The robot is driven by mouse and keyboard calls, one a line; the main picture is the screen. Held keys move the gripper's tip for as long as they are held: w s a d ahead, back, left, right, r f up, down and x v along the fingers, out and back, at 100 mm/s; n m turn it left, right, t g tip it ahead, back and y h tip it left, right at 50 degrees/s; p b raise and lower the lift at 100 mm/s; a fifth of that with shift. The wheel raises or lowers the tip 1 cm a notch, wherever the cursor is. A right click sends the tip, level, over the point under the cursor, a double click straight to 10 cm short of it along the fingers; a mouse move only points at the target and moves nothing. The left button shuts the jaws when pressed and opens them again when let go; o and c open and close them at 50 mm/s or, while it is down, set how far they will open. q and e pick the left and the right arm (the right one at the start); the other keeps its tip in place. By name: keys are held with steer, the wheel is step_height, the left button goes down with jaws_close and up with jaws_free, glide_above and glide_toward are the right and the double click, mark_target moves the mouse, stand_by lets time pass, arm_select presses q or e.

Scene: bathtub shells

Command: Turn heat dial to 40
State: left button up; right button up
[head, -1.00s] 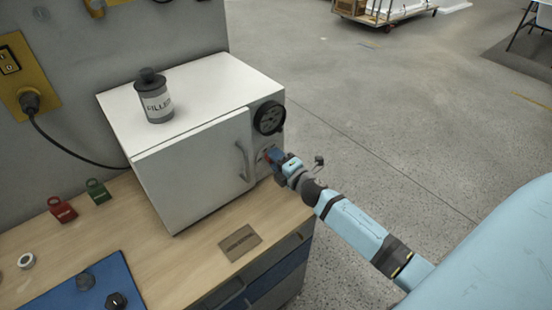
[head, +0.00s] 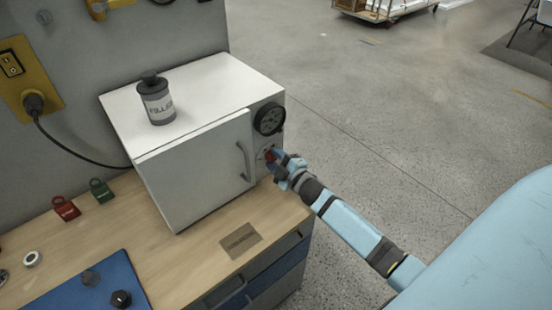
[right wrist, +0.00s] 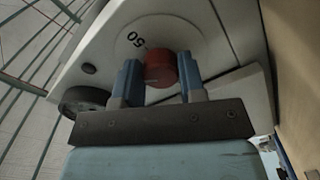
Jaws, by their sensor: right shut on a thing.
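The white oven-like box (head: 180,195) stands on the wooden bench with its door closed. The heat dial is a red knob (right wrist: 160,66) low on the front panel, right of the door handle, and shows small in the head view (head: 270,155). A pale round scale plate (right wrist: 185,35) lies behind it, with "50" readable; other marks are hidden or too small. My right gripper (head: 281,163) is at the panel, its two blue fingers on either side of the red knob, shut on it. My left gripper is not in view.
A black round gauge (head: 269,118) sits above the dial, and the grey door handle (head: 243,160) is close left of my gripper. A grey filler bottle (head: 156,100) stands on top of the box. Red (head: 66,208) and green (head: 101,191) padlock-shaped tags stand left.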

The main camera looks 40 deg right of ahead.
stand_by(0.4)
steer(key=o, duration=0.9)
steer(key=shift+s, duration=0.15)
steer(key=shift+s+f, duration=0.1)
steer(key=shift+s, duration=0.25)
steer(key=s, duration=0.3)
steer(key=s+b, duration=0.1)
steer(key=s, duration=0.3)
steer(key=s+d+b, duration=0.1)
steer(key=s, duration=0.3)
steer(key=shift+s, duration=0.95)
